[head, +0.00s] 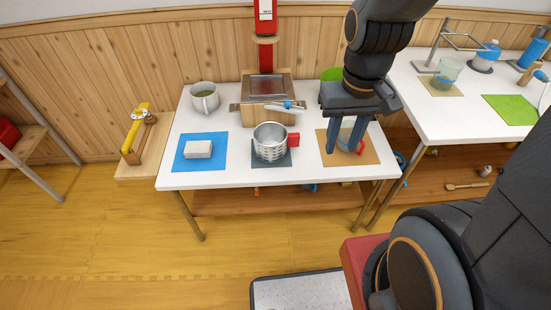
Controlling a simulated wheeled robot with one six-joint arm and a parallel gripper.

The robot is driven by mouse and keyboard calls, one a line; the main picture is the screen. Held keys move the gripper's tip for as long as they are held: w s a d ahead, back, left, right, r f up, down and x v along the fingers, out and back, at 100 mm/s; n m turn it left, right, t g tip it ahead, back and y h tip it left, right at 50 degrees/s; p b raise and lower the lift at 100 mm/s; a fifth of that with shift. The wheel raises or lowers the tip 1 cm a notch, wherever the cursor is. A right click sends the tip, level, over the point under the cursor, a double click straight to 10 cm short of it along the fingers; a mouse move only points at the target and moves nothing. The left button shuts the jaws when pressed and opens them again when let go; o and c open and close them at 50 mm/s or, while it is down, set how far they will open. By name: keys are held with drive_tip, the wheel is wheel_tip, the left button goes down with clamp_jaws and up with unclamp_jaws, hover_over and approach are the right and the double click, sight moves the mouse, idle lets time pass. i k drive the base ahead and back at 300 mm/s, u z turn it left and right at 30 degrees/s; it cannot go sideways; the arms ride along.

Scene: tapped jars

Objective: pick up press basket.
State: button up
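The press basket (270,141) is a silvery perforated metal cup with a red block handle (293,140) on its right side. It stands upright on a dark grey mat (272,163) near the front middle of the white table. My gripper (343,147) points down to the right of the basket, over a tan mat (370,156). Its two blue-grey fingers are apart, and it is not touching the basket. A clear vessel with a red part (361,150) shows behind and beside the fingers and is partly hidden by them. Whether the fingers touch it cannot be told.
A wooden press (262,112) with a red column (266,50) stands behind the basket. A white block (198,149) lies on a blue mat (188,165) to the left. A grey pot (205,98) stands at back left. A green object (331,75) is partly behind my arm.

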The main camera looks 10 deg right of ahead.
sight(271, 139)
drive_tip(key=k, duration=0.15)
drive_tip(key=z, duration=1)
drive_tip(key=i, duration=0.65)
drive_tip(key=u, duration=0.45)
